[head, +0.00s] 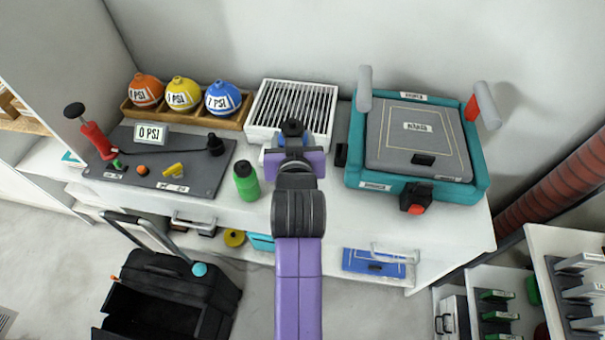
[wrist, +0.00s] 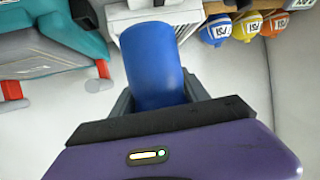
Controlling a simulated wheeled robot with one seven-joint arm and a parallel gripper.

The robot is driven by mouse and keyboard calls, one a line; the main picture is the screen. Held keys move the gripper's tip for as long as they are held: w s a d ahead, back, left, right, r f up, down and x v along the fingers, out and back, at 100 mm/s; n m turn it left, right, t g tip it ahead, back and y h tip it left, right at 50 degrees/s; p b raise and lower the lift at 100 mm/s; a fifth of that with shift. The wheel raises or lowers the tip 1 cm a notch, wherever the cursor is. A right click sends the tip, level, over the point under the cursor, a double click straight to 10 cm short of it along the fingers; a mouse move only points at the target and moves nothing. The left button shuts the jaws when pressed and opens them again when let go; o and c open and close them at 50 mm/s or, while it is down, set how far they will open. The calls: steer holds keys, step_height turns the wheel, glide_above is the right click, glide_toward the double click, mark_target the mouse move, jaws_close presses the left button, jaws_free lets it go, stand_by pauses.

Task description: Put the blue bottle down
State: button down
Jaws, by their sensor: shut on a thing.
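My gripper (head: 290,150) is over the white shelf top, in front of the white slatted rack. The blue bottle (wrist: 155,65) shows large in the wrist view, between the two fingers of my gripper (wrist: 160,100), which is shut on it. In the head view my gripper and arm hide most of the bottle; a small blue part (head: 281,141) shows beside the gripper. I cannot tell whether the bottle touches the surface.
A green bottle (head: 246,182) stands just left of my arm. The slatted rack (head: 262,136) is behind, the teal case (head: 480,185) right, the grey pump board (head: 205,185) left. Orange, yellow and blue balls (head: 223,98) sit in a wooden tray. Bare white top (head: 335,195) lies right of my arm.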

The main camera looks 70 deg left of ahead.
step_height(320, 180, down, 16)
steer(key=shift+r, duration=0.2)
steer(key=shift+b, duration=0.3)
steer(key=shift+f, duration=0.2)
steer(key=c, duration=0.6)
jaws_free()
steer(key=shift+o, duration=0.2)
steer(key=shift+r, duration=0.1)
steer(key=shift+d+r, duration=0.1)
steer(key=shift+r, duration=0.05)
steer(key=v, duration=1.2)
steer(key=shift+p, duration=0.3)
